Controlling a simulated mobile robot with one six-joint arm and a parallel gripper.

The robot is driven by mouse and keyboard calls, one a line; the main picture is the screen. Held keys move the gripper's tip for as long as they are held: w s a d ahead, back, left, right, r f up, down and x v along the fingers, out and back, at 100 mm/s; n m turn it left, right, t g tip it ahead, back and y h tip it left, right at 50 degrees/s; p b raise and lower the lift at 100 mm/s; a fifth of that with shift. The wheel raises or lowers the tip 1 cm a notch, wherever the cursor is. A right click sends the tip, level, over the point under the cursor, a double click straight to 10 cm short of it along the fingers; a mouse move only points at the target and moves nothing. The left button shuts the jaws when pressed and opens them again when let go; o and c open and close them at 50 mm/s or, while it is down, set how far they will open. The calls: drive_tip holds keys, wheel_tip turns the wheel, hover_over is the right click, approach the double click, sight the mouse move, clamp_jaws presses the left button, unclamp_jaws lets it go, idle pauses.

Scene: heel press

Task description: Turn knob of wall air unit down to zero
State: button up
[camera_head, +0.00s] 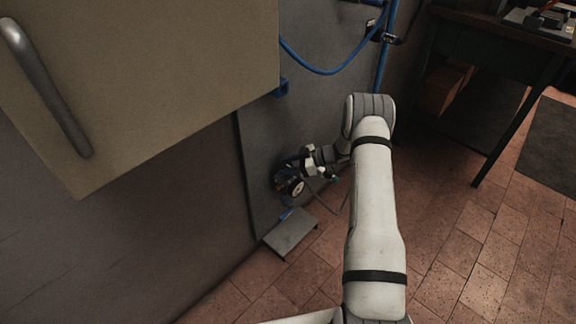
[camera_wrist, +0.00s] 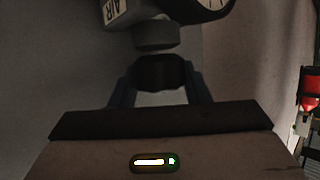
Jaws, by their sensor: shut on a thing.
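The wall air unit (camera_head: 280,178) is low on the grey wall panel in the head view, with a round white gauge (camera_head: 297,188) on it. In the wrist view the unit's body (camera_wrist: 150,10) shows at the top, with an "AIR" label and part of the gauge dial (camera_wrist: 215,4). The dark round knob (camera_wrist: 160,72) is below the body. My gripper (camera_wrist: 160,80) is shut on the knob, one finger on each side. In the head view my gripper (camera_head: 308,163) reaches the unit from the right. The knob is too hidden there to make out.
A beige cabinet (camera_head: 150,70) with a metal handle overhangs at upper left. A blue hose (camera_head: 325,70) and pipe run down the panel. A grey pedal-like plate (camera_head: 290,232) is on the tiled floor below the unit. A dark table (camera_head: 490,40) stands at right. A red object (camera_wrist: 310,92) shows at right.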

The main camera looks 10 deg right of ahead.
drive_tip(key=shift+w+d+r, duration=0.15)
drive_tip(key=shift+w, duration=0.05)
drive_tip(key=o, duration=0.7)
drive_tip(key=shift+o, duration=1.3)
drive_tip(key=shift+s, duration=0.1)
drive_tip(key=p+v, duration=0.1)
drive_tip(key=v, duration=0.6)
drive_tip(key=shift+s+d, duration=0.2)
drive_tip(key=shift+d, duration=0.15)
